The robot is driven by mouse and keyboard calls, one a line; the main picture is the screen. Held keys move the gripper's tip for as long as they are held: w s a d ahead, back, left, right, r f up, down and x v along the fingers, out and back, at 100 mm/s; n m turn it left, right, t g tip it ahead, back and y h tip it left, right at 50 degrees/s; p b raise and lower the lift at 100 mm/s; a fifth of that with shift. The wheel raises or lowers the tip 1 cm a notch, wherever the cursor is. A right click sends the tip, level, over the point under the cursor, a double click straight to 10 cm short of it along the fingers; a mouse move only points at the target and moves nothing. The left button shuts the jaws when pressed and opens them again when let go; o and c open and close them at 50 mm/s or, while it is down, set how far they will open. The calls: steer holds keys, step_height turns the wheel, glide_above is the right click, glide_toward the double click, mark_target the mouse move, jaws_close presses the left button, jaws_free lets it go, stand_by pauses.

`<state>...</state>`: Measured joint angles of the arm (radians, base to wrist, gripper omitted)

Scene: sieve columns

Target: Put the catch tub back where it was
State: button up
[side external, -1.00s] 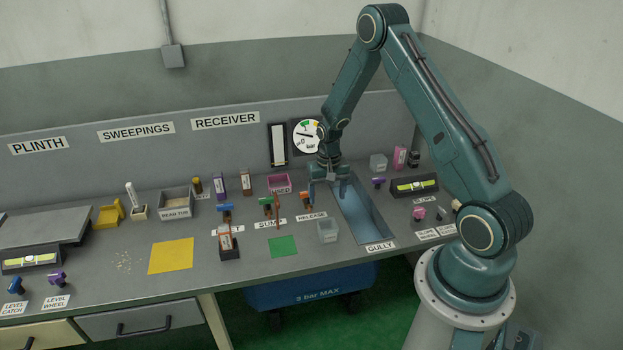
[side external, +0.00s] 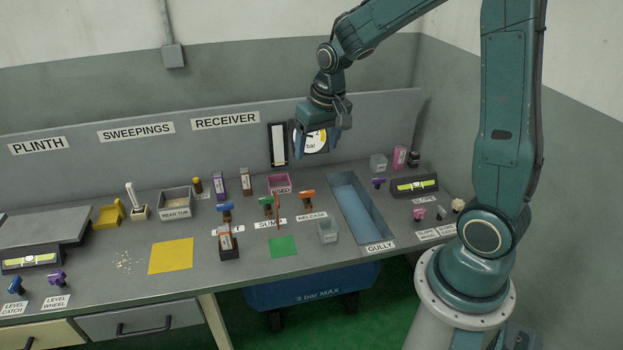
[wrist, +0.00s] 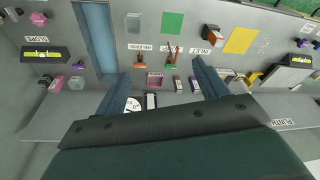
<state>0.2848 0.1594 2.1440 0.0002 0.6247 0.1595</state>
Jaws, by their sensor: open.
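No tub carries a readable "catch tub" label. A small clear open tub (side external: 327,231) stands on the bench between the green square and the gully, and it also shows in the wrist view (wrist: 133,22). A second small greyish tub-like box (side external: 378,163) stands at the back right, beyond the gully. I cannot tell from labels which is the catch tub. My gripper (side external: 317,148) is open and empty, raised above the back of the bench in front of the dial. Its two fingers are spread apart in the wrist view (wrist: 160,85).
The blue gully (side external: 358,210) is a sunken trough right of the clear tub. Coloured levers (side external: 308,198), a pink tray (side external: 279,183) and a dark holder (side external: 229,247) stand nearby. The green square (side external: 283,246) and yellow square (side external: 171,256) are bare.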

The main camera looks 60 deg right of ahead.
steer(key=s+a+r+n+t, duration=0.1)
steer(key=s+a+r+n, duration=0.1)
steer(key=s+a+r, duration=0.3)
steer(key=s+a+r+n+t, duration=0.2)
steer(key=s+a+r, duration=0.3)
steer(key=s, duration=0.8)
steer(key=shift+s+a+r+n+y, duration=0.35)
steer(key=shift+s+r+n+y, duration=0.05)
steer(key=shift+r+n, duration=0.1)
